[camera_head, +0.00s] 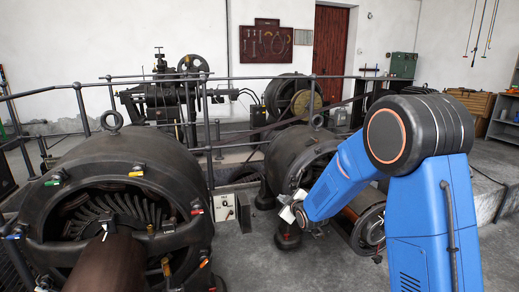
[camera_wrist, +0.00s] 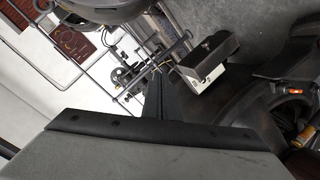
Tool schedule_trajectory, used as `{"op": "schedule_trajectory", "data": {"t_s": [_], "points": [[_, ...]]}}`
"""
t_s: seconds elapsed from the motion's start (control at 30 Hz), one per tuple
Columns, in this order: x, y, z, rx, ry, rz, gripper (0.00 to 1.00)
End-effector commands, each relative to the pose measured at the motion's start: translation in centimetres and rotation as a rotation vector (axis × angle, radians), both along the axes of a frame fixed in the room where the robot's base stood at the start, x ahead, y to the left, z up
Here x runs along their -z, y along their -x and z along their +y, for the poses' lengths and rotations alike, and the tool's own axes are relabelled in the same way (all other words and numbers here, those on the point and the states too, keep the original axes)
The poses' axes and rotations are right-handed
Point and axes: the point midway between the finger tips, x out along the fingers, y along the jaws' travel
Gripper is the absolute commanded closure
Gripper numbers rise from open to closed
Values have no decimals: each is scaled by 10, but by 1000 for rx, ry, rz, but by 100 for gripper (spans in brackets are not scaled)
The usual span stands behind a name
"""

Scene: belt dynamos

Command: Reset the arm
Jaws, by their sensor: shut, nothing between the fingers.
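My blue arm reaches down and left from the right side of the head view, in front of the right dynamo (camera_head: 290,150). My gripper (camera_head: 286,206) is at the end of it, small and partly hidden, beside the dynamo's front left. In the wrist view the dark fingers of my gripper (camera_wrist: 158,75) lie together, with nothing seen between them.
A large left dynamo (camera_head: 120,165) with coloured terminals fills the lower left. Metal railings (camera_head: 150,78) run behind the dynamos. A red tool board (camera_head: 266,42) hangs on the far wall. Bare floor (camera_head: 245,262) lies between the two dynamos.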

Motion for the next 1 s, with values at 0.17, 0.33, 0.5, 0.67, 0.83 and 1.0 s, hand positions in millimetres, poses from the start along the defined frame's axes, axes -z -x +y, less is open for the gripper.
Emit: {"op": "schedule_trajectory", "data": {"t_s": [0.17,0.33,0.5,0.67,0.83,1.0], "points": [[-35,34,-31,71,-34,88,100],[-59,72,-60,142,-69,177,100],[-80,117,-87,216,-109,264,100],[-95,163,-109,287,-147,346,100],[-107,216,-131,364,-192,431,100],[-115,273,-150,442,-237,514,100]]}}
